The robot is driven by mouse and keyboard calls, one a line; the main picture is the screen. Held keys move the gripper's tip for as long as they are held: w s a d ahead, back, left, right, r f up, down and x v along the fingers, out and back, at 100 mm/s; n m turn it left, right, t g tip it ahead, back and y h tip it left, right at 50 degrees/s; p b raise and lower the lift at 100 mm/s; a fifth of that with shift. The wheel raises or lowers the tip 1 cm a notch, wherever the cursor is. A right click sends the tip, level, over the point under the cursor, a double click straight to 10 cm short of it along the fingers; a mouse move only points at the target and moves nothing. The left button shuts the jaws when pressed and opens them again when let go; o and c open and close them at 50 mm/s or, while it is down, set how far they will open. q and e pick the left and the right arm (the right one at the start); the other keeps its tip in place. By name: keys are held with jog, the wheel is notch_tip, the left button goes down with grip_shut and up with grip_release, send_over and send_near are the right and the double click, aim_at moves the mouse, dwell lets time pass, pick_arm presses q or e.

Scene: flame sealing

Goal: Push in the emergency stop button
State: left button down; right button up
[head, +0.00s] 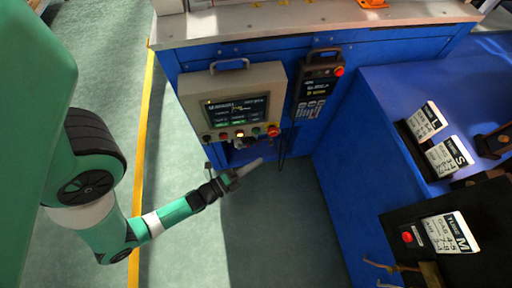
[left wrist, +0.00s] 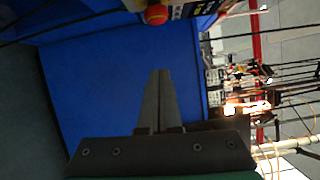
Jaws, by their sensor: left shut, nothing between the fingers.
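A beige control panel (head: 270,86) with a lit screen hangs on the blue machine's front. A large red mushroom button (head: 274,131) sits at the right end of its bottom row of buttons. My left gripper (head: 257,163) is shut and empty, below that button and apart from it, its fingers pointing right and slightly up. In the left wrist view the shut fingers (left wrist: 159,75) point toward a red button (left wrist: 156,14) with a yellow part at the top edge, also apart. My right gripper is not in view.
A dark pendant (head: 317,88) with its own red button (head: 339,71) hangs right of the panel. A black box (head: 450,240) with another red button (head: 407,237) stands lower right. Label cards marked L (head: 425,122) and S (head: 450,157) stand on the blue bench. Green floor is clear below.

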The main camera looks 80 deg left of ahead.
aim_at(273, 134)
pick_arm(q)
jog(key=w+a, duration=0.6)
jog(key=a, duration=0.1)
jog(key=shift+w+r+p, duration=0.2)
jog(key=shift+w+p, duration=0.15)
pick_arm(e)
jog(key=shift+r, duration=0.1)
